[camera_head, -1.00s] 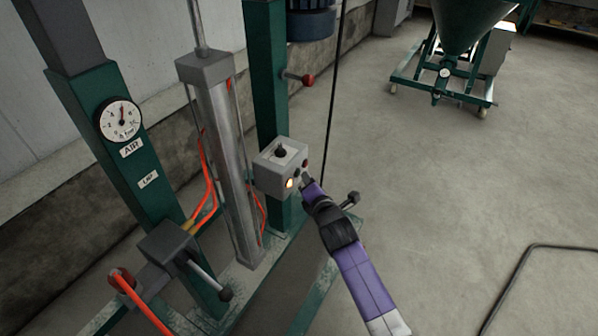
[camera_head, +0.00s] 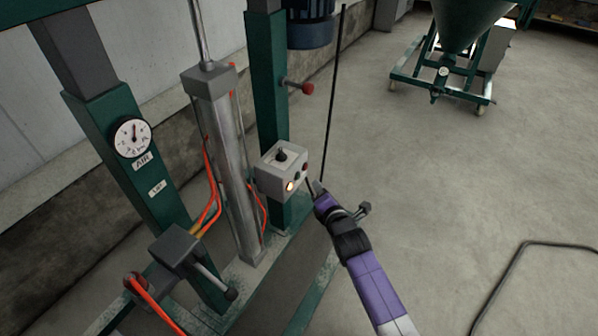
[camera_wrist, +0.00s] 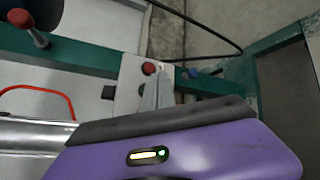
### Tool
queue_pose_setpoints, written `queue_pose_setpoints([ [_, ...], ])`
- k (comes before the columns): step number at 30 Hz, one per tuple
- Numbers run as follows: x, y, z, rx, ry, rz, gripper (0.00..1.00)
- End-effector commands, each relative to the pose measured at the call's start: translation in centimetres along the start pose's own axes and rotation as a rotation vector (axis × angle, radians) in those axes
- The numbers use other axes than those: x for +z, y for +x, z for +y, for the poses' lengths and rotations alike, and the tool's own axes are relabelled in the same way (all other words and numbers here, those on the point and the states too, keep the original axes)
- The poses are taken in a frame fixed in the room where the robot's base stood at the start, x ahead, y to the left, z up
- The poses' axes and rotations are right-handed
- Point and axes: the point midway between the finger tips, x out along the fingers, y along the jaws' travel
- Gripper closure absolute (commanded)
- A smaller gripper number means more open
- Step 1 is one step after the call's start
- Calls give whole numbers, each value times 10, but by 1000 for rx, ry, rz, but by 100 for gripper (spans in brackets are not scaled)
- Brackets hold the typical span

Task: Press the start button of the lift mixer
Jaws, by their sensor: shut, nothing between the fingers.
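The lift mixer's control box (camera_head: 268,181) is a grey box on a green post. It has a black knob (camera_head: 281,155) on top, and on its front a lit orange-white button (camera_head: 290,186), a dark green button (camera_head: 298,175) and a red button (camera_head: 305,166). My gripper (camera_head: 312,186) is shut and empty, just right of the box front, its tips near the buttons. A small gap seems to show, but contact is hard to judge. In the wrist view the fingers (camera_wrist: 155,93) lie over the box (camera_wrist: 130,78), below the red button (camera_wrist: 150,68); the other front buttons are hidden.
A metal cylinder (camera_head: 228,160) with orange hoses stands left of the box, beside a green column with an air gauge (camera_head: 131,137). A red-knobbed lever (camera_head: 307,89) sticks out above the box. A green hopper cart (camera_head: 443,80) stands behind; floor right is mostly clear.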

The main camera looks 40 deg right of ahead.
Motion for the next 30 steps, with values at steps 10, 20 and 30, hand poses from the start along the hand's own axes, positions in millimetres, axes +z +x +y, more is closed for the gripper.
queue_pose_setpoints([
  [10, 10, -14, -9, -1, 0, -1, 100],
  [20, 10, -13, -10, -1, -1, -2, 100],
  [30, 10, -13, -10, 0, -1, -2, 100],
])
